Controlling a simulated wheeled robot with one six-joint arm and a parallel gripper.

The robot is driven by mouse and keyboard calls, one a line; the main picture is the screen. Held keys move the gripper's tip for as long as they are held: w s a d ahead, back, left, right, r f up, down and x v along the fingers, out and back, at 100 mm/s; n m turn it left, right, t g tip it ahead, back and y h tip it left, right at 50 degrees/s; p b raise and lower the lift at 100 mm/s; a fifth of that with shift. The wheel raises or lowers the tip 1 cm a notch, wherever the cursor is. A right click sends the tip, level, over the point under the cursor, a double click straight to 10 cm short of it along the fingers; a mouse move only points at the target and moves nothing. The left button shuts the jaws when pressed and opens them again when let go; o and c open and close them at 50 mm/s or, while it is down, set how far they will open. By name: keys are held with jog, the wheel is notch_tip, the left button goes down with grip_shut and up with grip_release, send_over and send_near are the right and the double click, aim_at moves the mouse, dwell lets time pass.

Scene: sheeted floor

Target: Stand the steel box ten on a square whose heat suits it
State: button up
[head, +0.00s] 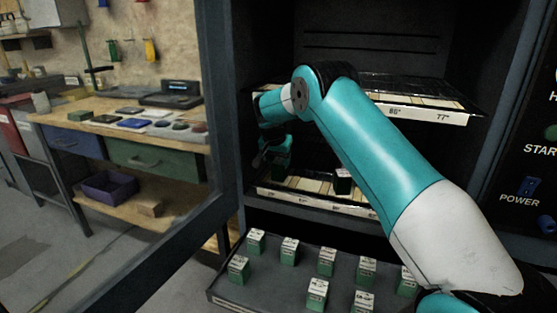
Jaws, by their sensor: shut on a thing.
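My gripper (270,158) is inside the open cabinet, just above the left part of the lower shelf (318,200). It is small and dark here, and is shut on what looks like a green box (283,160), whose label I cannot read. The lower shelf has pale squares with small heat labels on its front edge, too small to read. Another box (343,182) with a white top stands on that shelf, partly behind my arm. The upper shelf (432,115) also has pale squares; its edge reads about 86° and 77°. My arm hides part of both shelves.
Several green boxes with white tops stand on a dark tray (262,294) below the cabinet. The cabinet's open glass door (205,130) stands at the left. A control panel (520,190) is at the right. A workbench (130,140) is beyond the door.

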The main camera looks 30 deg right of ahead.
jog(key=shift+f, duration=0.1)
jog(key=o, duration=1.2)
